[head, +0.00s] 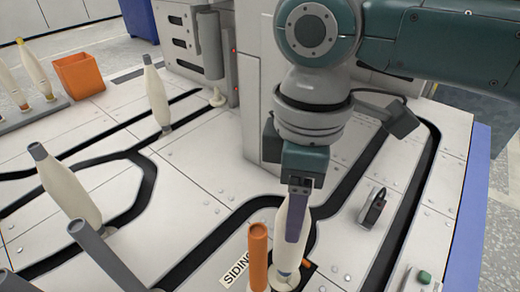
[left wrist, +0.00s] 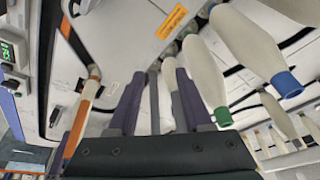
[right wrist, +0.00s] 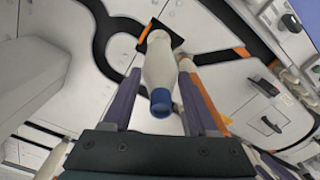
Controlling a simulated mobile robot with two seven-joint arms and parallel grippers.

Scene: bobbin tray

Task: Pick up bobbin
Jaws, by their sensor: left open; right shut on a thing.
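My right gripper (head: 294,232) points down in the head view, shut on a cream bobbin (head: 281,232). The bobbin is upright over a dark pad with orange marks, beside the "SIDING" label. Whether its foot touches the pad I cannot tell. In the right wrist view the same bobbin (right wrist: 160,72), with a blue end towards the camera, lies between the fingers. My left gripper (left wrist: 155,85) is open in the left wrist view. A grey post and a pale bobbin show beyond its fingers. I cannot make out the left gripper in the head view.
An orange post (head: 258,255) stands close left of the held bobbin. Other bobbins stand at the left (head: 70,190) and farther back (head: 157,95). A grey rod (head: 110,258) slants across the lower left. An orange bin (head: 79,76) is at the back left. Bobbins with green and blue ends show in the left wrist view.

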